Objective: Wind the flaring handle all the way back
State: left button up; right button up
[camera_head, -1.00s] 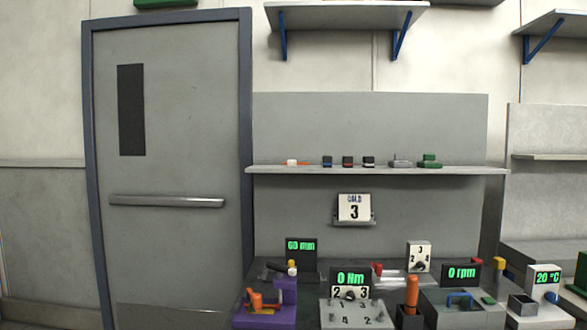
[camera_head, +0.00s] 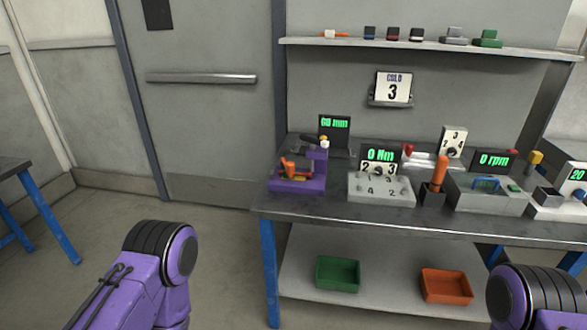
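A purple bench device (camera_head: 313,172) stands at the left end of the workbench, probably the flaring tool. An orange lever-like part (camera_head: 289,168) sits low on its left side. A dark bar (camera_head: 309,138) with a pale and yellow knob (camera_head: 324,143) is at its top. I cannot tell for sure which of these is the flaring handle. A display reading about 60 mm (camera_head: 335,123) stands just behind it. Purple links of my two arms show at the lower left and lower right. Neither gripper is in view, and nothing of mine touches the device.
The workbench (camera_head: 330,212) also holds a 0 Nm display (camera_head: 380,155) on a numbered block, an orange-handled tool (camera_head: 440,172) in a dark holder and a 0 rpm unit (camera_head: 493,160). Green (camera_head: 338,273) and orange (camera_head: 446,286) bins sit on the lower shelf. Floor at left is open.

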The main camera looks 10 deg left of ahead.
aim_at(314, 142)
jog(key=u, duration=1.65)
jog(key=i, duration=1.5)
jog(key=z, duration=2.3)
